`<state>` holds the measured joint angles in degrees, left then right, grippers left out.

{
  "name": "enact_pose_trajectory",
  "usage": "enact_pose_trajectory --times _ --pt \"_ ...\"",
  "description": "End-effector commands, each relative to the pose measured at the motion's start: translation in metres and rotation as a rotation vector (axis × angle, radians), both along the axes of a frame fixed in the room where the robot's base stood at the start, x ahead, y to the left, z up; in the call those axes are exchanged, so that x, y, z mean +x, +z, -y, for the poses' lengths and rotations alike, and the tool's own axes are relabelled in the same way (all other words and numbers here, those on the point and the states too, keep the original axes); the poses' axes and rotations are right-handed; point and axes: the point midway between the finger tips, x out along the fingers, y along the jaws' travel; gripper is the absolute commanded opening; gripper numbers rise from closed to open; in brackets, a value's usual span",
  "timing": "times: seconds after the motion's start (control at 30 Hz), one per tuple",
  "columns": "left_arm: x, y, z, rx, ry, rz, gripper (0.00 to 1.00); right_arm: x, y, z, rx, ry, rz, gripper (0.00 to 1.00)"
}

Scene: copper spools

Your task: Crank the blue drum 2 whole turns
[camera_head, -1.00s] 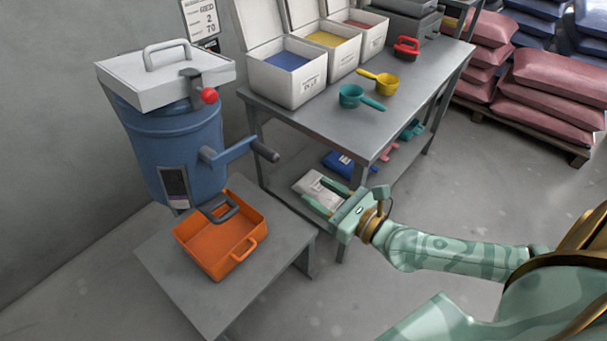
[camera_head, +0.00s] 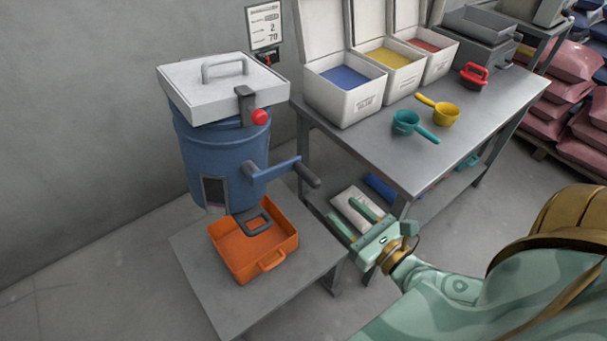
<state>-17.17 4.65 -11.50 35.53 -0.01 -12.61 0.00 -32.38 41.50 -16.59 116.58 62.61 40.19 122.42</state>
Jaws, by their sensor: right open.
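The blue drum (camera_head: 215,155) stands at the left with a white lid (camera_head: 222,88) on top, which looks shut. A dark latch with a red knob (camera_head: 260,117) sits at the lid's front edge. The crank arm (camera_head: 275,169) sticks out from the drum's side toward the right and ends in a dark grip (camera_head: 307,175). My right gripper (camera_head: 345,218) is open and empty, to the right of and lower in the picture than the crank grip, apart from it. My left gripper is not in view.
An orange bin (camera_head: 250,255) sits on a low grey stand (camera_head: 200,280) below the drum's spout. A grey table (camera_head: 400,150) holds white boxes of coloured powder, a teal scoop (camera_head: 407,122), a yellow scoop (camera_head: 444,114) and a red-handled object (camera_head: 473,76). A notice (camera_head: 264,30) hangs on the wall.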

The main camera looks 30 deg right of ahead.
Motion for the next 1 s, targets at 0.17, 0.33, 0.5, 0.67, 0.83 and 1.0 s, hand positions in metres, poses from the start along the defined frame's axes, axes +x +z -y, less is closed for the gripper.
enact_pose_trajectory --times 0.17,0.33,0.5,0.67,0.83,1.0 --pt "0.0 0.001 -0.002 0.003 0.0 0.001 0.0 0.048 0.002 -0.004 0.002 -0.004 0.007 0.47" --pt "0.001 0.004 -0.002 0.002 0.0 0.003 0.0 0.089 0.002 -0.008 0.001 -0.002 0.004 0.47" --pt "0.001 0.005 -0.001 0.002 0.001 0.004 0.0 0.118 0.001 -0.011 0.0 -0.001 0.001 0.47" --pt "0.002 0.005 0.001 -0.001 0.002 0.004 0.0 0.131 0.0 -0.012 -0.001 0.0 0.0 0.47" --pt "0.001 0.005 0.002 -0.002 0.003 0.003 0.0 0.133 0.0 -0.013 0.0 0.001 -0.001 0.47" --pt "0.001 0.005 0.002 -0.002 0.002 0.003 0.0 0.133 0.0 -0.013 -0.001 0.001 -0.001 0.35"
